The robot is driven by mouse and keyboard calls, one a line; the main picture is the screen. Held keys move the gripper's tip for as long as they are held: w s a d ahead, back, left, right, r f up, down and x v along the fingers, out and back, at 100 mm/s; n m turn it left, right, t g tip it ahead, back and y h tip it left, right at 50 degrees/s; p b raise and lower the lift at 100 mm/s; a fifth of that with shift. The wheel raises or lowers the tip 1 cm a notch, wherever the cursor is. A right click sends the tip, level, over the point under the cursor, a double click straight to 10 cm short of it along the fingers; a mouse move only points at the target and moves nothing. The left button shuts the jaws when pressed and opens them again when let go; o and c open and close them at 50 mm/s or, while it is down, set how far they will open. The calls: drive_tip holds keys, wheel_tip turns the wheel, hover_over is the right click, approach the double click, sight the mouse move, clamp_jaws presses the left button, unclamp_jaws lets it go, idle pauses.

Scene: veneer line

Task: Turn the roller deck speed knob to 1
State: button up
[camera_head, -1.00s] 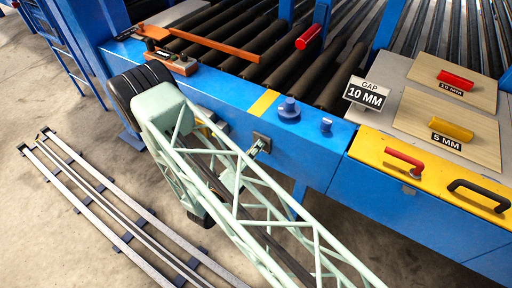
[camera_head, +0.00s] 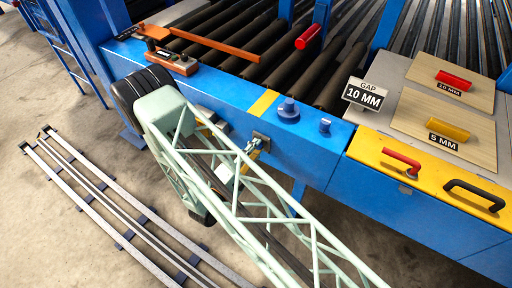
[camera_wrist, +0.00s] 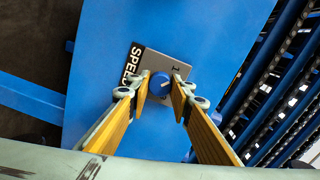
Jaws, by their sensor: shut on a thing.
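The speed knob (camera_wrist: 158,86) is a small round blue knob with a white pointer mark, on a grey plate (camera_wrist: 180,66) on the blue frame. A black SPEED label (camera_wrist: 133,63) is at the plate's left, and a "1" is printed at its upper right. The pointer leans up and right, roughly toward the 1; I cannot tell if it lines up exactly. My gripper (camera_wrist: 162,90) has its yellow fingers shut on the knob, one on each side. In the head view my gripper (camera_head: 250,147) is at the side of the blue frame, and the knob is hidden.
The blue deck frame (camera_head: 300,163) carries two blue buttons on top. Dark rollers (camera_head: 290,75) lie behind it. Floor rails (camera_head: 110,205) run at lower left.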

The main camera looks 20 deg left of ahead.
drive_tip(key=shift+n, duration=1.2)
drive_tip(key=o, duration=0.9)
drive_tip(key=shift+s, duration=0.1)
drive_tip(key=shift+v, duration=5.95)
